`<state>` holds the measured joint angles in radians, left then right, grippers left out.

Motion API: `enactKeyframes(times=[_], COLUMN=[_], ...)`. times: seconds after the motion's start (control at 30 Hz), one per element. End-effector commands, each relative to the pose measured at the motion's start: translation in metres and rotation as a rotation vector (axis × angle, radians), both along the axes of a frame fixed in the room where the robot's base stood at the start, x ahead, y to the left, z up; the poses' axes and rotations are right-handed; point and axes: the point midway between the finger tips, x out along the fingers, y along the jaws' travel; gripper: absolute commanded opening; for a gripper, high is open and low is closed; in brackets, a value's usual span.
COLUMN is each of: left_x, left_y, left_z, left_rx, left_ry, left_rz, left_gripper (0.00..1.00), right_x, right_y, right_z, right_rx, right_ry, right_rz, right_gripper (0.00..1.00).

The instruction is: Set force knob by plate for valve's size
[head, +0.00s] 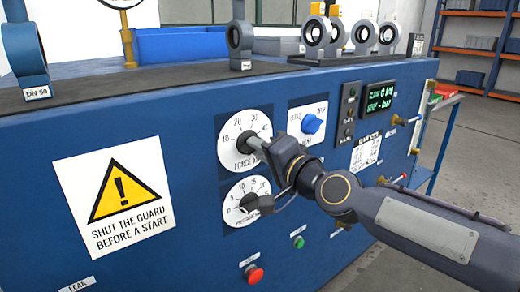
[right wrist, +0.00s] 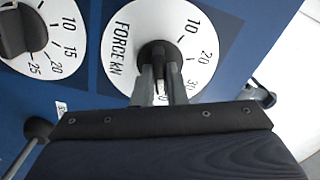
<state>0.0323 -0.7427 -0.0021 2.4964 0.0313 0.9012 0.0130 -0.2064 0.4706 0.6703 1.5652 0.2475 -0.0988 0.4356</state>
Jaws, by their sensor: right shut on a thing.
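The force knob (right wrist: 158,52) is a dark knob in the middle of a white round dial (head: 238,128) marked FORCE kN. In the head view the knob is mostly hidden by my right gripper (head: 262,146). In the right wrist view my right gripper (right wrist: 161,82) has its two fingers shut on the knob. The knob's pointer is hidden, so I cannot tell its setting. A white plate with small rows of print (head: 367,149) is on the panel; its text is too small to read. A size label starting with DN (head: 38,93) is at the far left. My left gripper is not in view.
Just below is the pressure dial (head: 236,193), also in the right wrist view (right wrist: 60,20). A blue knob (head: 312,124), a green-lit display (head: 381,97), a red button (head: 254,274) and a green button (head: 299,242) are nearby. Ring-shaped valves (head: 318,32) stand on top.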

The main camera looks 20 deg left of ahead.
Motion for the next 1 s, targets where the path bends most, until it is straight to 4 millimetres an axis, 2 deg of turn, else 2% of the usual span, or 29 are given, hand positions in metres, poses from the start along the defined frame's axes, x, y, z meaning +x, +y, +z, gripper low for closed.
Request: enactKeyframes(times=[0.1, 0.13, 0.3, 0.63, 1.0], left_x=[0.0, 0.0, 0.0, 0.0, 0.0], left_y=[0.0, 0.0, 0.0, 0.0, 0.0], left_z=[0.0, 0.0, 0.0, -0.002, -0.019], left_rx=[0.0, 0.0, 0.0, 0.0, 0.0], left_ry=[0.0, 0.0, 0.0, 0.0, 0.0], left_rz=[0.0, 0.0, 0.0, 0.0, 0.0], left_gripper=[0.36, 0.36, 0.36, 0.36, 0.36], right_x=[0.0, 0.0, 0.0, -0.002, -0.035], right_y=[0.0, 0.0, 0.0, -0.004, -0.05], right_z=[-0.002, -0.002, -0.001, 0.0, -0.003], right_rx=[-0.001, -0.001, -0.001, 0.001, 0.001], right_ry=[0.006, 0.006, 0.003, 0.001, 0.002], right_rz=[0.002, 0.002, 0.001, -0.001, -0.005], right_gripper=[0.0, 0.14, 0.34, 0.34, 0.34])
